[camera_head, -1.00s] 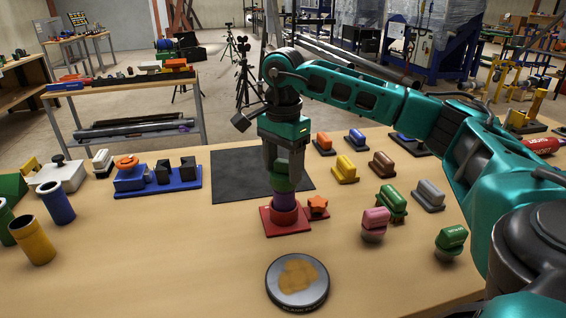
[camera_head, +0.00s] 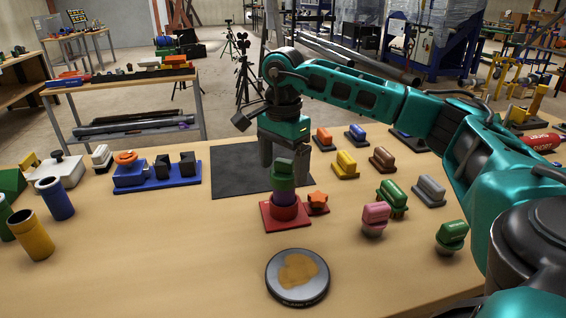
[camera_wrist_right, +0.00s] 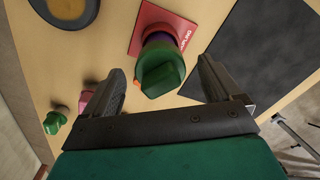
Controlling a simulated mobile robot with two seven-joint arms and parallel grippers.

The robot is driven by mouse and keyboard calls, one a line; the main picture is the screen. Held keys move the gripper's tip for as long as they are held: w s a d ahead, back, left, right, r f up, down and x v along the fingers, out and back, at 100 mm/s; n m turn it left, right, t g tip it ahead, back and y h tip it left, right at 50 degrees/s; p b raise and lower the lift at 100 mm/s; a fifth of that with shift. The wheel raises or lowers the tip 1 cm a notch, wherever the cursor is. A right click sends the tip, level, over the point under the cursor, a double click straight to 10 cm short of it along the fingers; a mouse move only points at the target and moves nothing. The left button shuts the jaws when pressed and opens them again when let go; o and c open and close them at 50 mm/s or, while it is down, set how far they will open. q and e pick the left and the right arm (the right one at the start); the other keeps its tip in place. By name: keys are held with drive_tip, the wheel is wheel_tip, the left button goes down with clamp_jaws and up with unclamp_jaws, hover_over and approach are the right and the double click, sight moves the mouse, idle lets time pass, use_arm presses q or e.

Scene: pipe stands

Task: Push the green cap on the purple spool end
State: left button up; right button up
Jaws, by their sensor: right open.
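The green cap (camera_head: 283,181) sits upright on top of the purple spool end (camera_head: 285,199), which rises from a red base (camera_head: 270,222). The cap touches the spool; I cannot tell whether it is fully seated. In the right wrist view the green cap (camera_wrist_right: 160,70) lies between the fingers, with a sliver of purple and the red base (camera_wrist_right: 148,22) beyond it. My right gripper (camera_head: 285,161) is open around the cap's upper part. In the right wrist view the gripper (camera_wrist_right: 162,80) shows gaps on both sides of the cap. My left gripper is not in view.
A black mat (camera_head: 232,170) lies behind. A round dark tin (camera_head: 298,278) is in front. Several coloured capped pieces, including a pink one (camera_head: 375,214), stand at right. Tubes, including a yellow one (camera_head: 35,240), stand at left.

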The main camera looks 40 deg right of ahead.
sight(283, 161)
drive_tip(key=shift+r, duration=0.1)
wheel_tip(283, 161, up, 5)
drive_tip(key=p, duration=0.4)
wheel_tip(283, 161, up, 13)
drive_tip(key=p, duration=0.1)
idle(0.7)
drive_tip(key=shift+a+f, duration=0.1)
drive_tip(key=shift+f, duration=0.1)
